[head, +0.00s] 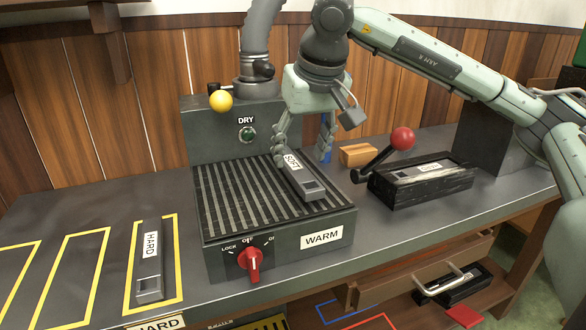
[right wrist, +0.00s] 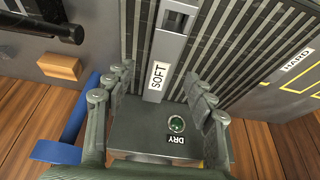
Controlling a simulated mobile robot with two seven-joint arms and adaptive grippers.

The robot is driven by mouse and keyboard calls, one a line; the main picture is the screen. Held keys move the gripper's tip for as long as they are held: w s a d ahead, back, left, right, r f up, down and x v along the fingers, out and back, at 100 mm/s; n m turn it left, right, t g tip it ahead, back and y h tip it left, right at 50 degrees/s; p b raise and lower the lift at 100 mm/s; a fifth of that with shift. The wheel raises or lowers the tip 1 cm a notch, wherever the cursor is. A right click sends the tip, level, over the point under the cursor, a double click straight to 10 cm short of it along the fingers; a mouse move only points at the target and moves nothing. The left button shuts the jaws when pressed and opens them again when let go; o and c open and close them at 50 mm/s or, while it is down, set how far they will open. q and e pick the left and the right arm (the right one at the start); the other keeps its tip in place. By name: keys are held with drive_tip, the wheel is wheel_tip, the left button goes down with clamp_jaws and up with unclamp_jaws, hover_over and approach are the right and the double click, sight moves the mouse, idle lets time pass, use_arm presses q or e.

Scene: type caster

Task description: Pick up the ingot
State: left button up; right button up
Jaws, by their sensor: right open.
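A grey ingot labelled SOFT (head: 304,180) lies on the slatted top of the WARM unit (head: 225,205), near its right side. It also shows in the right wrist view (right wrist: 165,52), with its labelled end toward my fingers. My right gripper (head: 303,153) is open above the back of the unit, one finger on each side of the labelled end's line. In the right wrist view the open fingers (right wrist: 160,100) flank that end with gaps. I cannot tell their exact height. Another grey ingot, labelled HARD (head: 150,262), lies in a yellow outline at the left. My left gripper is not in view.
A red dial (head: 250,263) is on the unit's front. A yellow knob (head: 221,100) and the DRY panel (head: 200,135) stand behind. Right are an orange-brown block (head: 357,155) and a black box (head: 420,186) with a red-knobbed lever (head: 402,139). Yellow outlines at far left are empty.

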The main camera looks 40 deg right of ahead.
sight(295, 166)
drive_tip(key=x, duration=0.4)
drive_tip(key=shift+w, duration=0.15)
drive_tip(key=shift+r, duration=0.1)
clamp_jaws()
drive_tip(key=shift+w+r, duration=0.1)
drive_tip(key=shift+r, duration=0.05)
